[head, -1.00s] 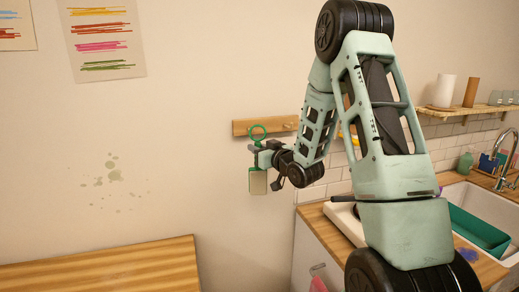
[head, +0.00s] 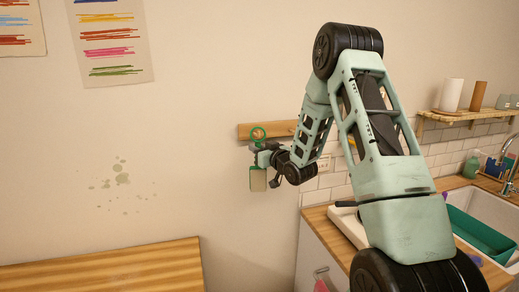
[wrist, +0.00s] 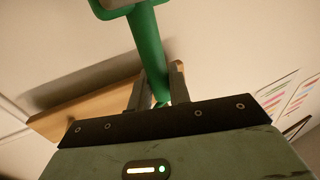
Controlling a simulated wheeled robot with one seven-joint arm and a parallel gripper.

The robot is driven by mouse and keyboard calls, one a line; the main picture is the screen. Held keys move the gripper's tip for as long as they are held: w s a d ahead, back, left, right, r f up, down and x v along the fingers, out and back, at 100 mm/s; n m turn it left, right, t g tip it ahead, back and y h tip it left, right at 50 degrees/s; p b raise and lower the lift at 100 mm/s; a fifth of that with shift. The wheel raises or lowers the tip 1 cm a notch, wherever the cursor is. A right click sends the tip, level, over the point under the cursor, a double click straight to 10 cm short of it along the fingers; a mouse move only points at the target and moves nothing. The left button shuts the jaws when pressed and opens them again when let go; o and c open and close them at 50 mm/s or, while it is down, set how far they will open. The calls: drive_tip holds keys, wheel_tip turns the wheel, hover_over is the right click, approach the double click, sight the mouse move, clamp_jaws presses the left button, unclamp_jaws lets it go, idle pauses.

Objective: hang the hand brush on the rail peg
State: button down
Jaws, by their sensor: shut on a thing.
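The hand brush (head: 258,179) is green with a pale bristle block. It hangs upright below my gripper (head: 261,149), its green hanging loop (head: 258,134) above the jaws. My gripper is shut on its handle, which also shows in the wrist view (wrist: 147,45) between the fingers (wrist: 158,90). The loop appears in front of the left part of the wooden rail (head: 282,128). I cannot tell the gap between loop and rail. The rail also shows in the wrist view (wrist: 85,117), behind the fingers. No peg can be made out clearly now; my arm covers the rail's right part.
A wooden table (head: 105,268) stands at lower left. At right are a counter with a sink (head: 490,213), a green tub (head: 475,232) and a shelf (head: 465,114) with a paper roll. The wall left of the rail is bare apart from stains and posters.

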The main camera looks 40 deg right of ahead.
drive_tip(key=shift+w+d, duration=0.2)
drive_tip(key=shift+w, duration=0.3)
drive_tip(key=shift+w+d+f+b, duration=0.15)
drive_tip(key=shift+w+f+b, duration=0.15)
drive_tip(key=shift+f+b, duration=0.3)
drive_tip(key=shift+w+d+f+b, duration=0.1)
drive_tip(key=shift+w+f+b, duration=0.15)
drive_tip(key=shift+f+b, duration=0.35)
